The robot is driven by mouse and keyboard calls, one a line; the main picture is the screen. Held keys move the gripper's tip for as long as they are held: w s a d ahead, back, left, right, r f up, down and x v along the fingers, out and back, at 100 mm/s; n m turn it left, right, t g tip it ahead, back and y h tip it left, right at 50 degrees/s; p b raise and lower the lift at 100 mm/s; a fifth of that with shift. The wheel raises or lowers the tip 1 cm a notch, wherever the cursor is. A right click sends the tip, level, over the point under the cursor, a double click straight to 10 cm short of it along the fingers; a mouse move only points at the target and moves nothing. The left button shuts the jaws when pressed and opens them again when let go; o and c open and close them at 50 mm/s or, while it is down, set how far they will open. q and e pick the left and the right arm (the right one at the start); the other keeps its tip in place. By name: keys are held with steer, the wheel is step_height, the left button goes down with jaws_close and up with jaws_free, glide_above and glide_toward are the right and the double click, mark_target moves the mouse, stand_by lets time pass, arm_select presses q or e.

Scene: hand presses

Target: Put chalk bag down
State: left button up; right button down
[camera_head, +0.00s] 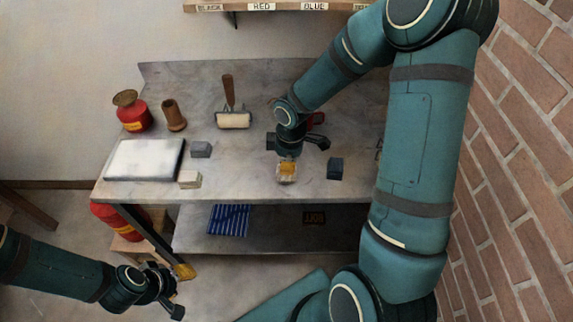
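A small pale block-like thing with a yellow-orange top (286,172), possibly the chalk bag, is at the front middle of the grey worktop (255,187). My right gripper (289,156) points down directly above and behind it. The fingertips are hidden, so I cannot tell whether they grip it or whether it rests on the worktop.
A white slab (144,159), small grey blocks (201,149), a red pot (130,112), a brown cup (173,116) and a roller (233,115) stand at left and back. A dark block (334,168) is at right.

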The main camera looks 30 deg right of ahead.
steer(key=shift+f, duration=0.25)
steer(key=shift+f, duration=0.15)
steer(key=c, duration=1.1)
jaws_free()
steer(key=shift+o, duration=0.2)
steer(key=shift+r, duration=0.2)
steer(key=shift+r, duration=0.25)
steer(key=r+p, duration=0.1)
steer(key=r, duration=0.6)
steer(key=r+p, duration=0.1)
steer(key=r, duration=0.3)
steer(key=shift+s+d+r+p, duration=0.25)
steer(key=shift+d+r+p, duration=0.05)
steer(key=shift+d+p, duration=0.05)
